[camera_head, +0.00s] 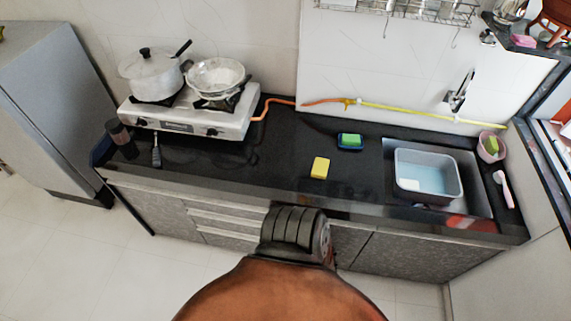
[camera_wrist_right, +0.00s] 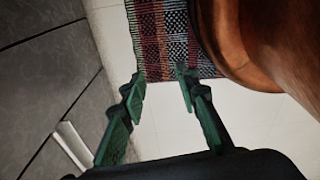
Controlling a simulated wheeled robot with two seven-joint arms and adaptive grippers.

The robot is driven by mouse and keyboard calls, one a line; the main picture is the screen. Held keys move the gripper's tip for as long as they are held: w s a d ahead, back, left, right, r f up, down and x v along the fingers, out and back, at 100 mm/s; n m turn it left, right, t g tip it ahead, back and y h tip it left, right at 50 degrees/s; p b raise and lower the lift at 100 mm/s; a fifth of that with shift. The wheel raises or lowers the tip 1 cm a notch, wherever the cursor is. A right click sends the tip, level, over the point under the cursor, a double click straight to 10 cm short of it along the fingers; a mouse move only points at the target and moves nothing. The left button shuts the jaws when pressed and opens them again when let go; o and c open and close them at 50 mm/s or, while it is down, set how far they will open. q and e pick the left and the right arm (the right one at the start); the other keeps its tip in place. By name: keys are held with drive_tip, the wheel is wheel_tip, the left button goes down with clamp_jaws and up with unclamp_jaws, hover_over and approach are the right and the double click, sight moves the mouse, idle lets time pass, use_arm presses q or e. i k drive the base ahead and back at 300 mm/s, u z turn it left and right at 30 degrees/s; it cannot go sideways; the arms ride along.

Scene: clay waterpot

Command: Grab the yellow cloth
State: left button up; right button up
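The yellow cloth (camera_head: 320,167) is a small folded-looking yellow block on the dark countertop (camera_head: 270,165), near its front edge and left of the sink. Nothing covers it. My right gripper (camera_wrist_right: 161,86) shows in the right wrist view with its two green-padded fingers apart and nothing between them. It is over the floor by grey cabinet fronts, and the yellow cloth is not in that view. Neither gripper shows in the head view.
A blue dish with a green sponge (camera_head: 350,140) sits behind the cloth. A grey basin (camera_head: 428,174) sits in the sink to the right. A stove (camera_head: 190,118) with a lidded pot (camera_head: 150,78) is at left. A woven mat (camera_wrist_right: 160,35) lies on the floor.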

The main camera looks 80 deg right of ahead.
sight(320, 166)
drive_tip(key=i, duration=0.55)
drive_tip(key=z, duration=3)
drive_tip(key=i, duration=0.5)
drive_tip(key=u, duration=0.1)
